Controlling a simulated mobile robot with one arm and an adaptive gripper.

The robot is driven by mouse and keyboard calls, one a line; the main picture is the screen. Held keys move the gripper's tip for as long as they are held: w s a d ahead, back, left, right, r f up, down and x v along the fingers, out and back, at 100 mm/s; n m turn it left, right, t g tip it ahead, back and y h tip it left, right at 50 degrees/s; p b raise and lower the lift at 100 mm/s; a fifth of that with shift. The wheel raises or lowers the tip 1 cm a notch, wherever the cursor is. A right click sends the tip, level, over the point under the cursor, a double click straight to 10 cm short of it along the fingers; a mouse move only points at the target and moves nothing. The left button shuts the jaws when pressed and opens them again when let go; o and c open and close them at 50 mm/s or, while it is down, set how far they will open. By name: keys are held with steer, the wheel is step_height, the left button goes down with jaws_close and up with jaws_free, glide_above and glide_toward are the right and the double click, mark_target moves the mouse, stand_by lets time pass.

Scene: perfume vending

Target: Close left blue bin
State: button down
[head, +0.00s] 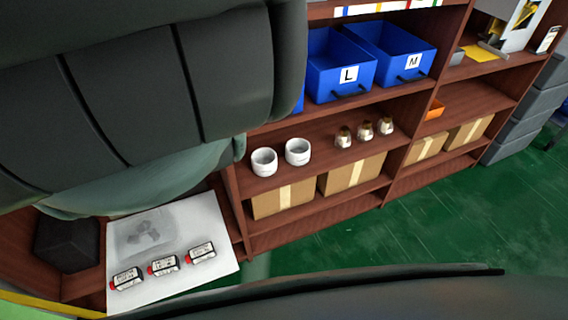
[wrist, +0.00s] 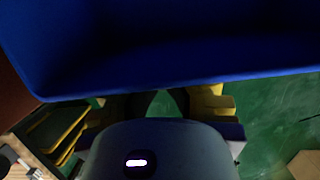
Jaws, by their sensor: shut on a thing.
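In the head view, a sliver of the left blue bin (head: 299,104) shows at the edge of my dark arm, which hides the rest. In the wrist view, a blue bin (wrist: 160,62) fills the top, very close, its lower edge running across the picture. My gripper (wrist: 160,100) is right under that edge, shut on the bin. The exact point of hold is hidden below the bin. My gripper does not show in the head view.
Blue bins marked L (head: 335,80) and M (head: 398,60) stand on the same shelf to the right. White jars (head: 297,152) and small bottles (head: 364,130) stand below, above cardboard boxes (head: 352,172). A white board (head: 214,232) with several small packs lies lower left. Green floor (head: 470,215) is clear.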

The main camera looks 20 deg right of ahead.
steer(key=shift+w+b, duration=0.4)
steer(key=shift+w, duration=0.4)
steer(key=shift+r, duration=0.1)
